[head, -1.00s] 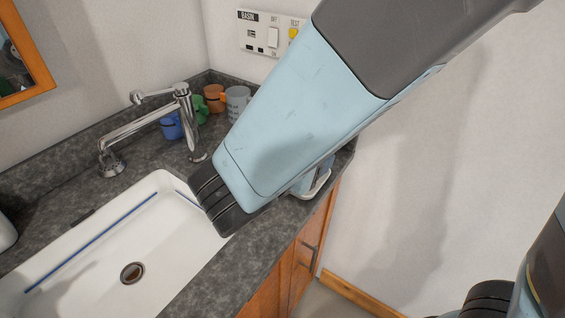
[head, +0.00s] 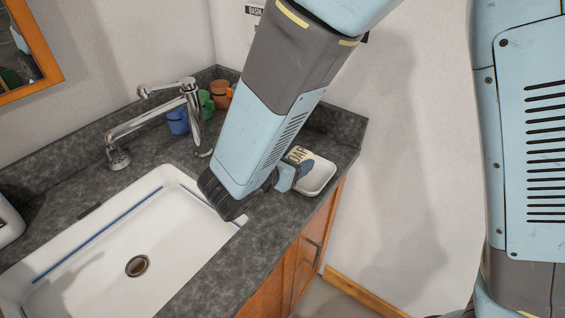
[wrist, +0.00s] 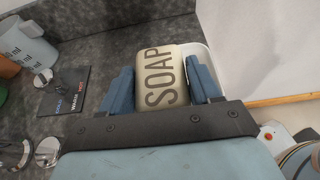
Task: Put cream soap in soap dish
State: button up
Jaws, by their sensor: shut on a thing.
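The cream soap (wrist: 158,75), a block with dark SOAP lettering, is between the two blue fingers of my gripper (wrist: 161,72) in the wrist view. The fingers are shut on its sides. In the head view the soap (head: 299,155) shows beyond my gripper (head: 291,176), partly hidden by my arm. The white soap dish (head: 318,180) sits on the counter near its right front edge. Its rim (wrist: 203,54) shows behind and right of the soap in the wrist view. The soap is over or in the dish; I cannot tell whether it touches the bottom.
The sink (head: 95,262) is left of my gripper, with a chrome faucet (head: 155,125) behind it. Blue (head: 178,121), green (head: 207,103) and orange (head: 221,93) cups stand at the back. A dark COLD/WARM/HOT plate (wrist: 65,90) lies left in the wrist view. The wall (head: 410,130) is close right.

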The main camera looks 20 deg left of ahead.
jog(key=shift+f, duration=0.6)
jog(key=shift+f, duration=0.6)
jog(key=o, duration=1.2)
jog(key=shift+r, duration=0.55)
jog(key=v, duration=1.2)
jog(key=shift+s, duration=0.1)
